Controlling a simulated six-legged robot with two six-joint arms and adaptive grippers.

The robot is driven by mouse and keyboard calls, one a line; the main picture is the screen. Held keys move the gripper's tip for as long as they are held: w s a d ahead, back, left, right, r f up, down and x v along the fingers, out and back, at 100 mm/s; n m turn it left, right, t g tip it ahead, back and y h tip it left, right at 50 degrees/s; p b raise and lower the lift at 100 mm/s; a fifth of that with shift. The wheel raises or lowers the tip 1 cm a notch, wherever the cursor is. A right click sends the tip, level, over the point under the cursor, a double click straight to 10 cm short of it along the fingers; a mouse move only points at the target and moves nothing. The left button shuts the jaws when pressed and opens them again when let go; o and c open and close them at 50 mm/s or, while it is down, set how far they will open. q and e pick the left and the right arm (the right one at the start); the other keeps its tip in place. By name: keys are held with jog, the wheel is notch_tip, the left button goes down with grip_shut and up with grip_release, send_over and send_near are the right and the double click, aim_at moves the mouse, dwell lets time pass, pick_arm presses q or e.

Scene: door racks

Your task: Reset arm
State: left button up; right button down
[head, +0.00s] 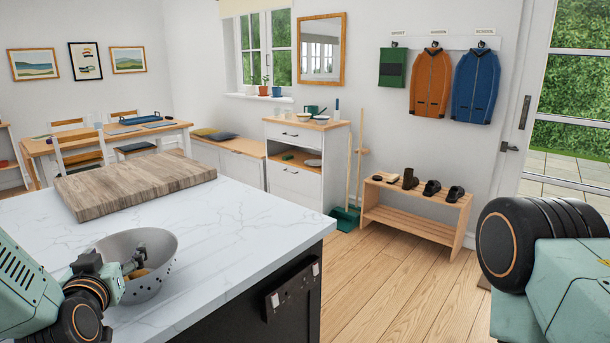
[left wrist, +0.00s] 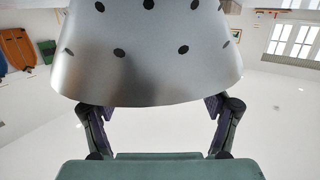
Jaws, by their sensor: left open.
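My left gripper (head: 128,268) is at the left side of a grey metal colander (head: 158,262) on the white marble counter. In the left wrist view, the two fingers of the left gripper (left wrist: 148,108) stand wide apart, with the perforated wall of the colander (left wrist: 150,65) in front of and between them. I cannot tell whether the fingers touch it. Something tan shows inside the colander, partly hidden by the gripper. Part of my right arm shows at the right edge of the head view, but its gripper is out of view.
A wooden board (head: 135,186) lies on the white marble counter (head: 235,225) behind the colander. A black panel (head: 292,290) hangs on the counter's side. A shoe rack (head: 415,224), a white cabinet (head: 305,165) and a door stand beyond. The wooden floor between is clear.

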pick_arm(q)
jog(key=shift+x, duration=0.8)
jog(key=shift+w+a+r, duration=0.1)
jog(key=shift+w+r, duration=0.1)
jog(key=shift+w, duration=0.05)
notch_tip(320, 180, up, 4)
jog(key=p, duration=0.4)
jog(key=shift+f, duration=0.15)
jog(key=shift+s, duration=0.15)
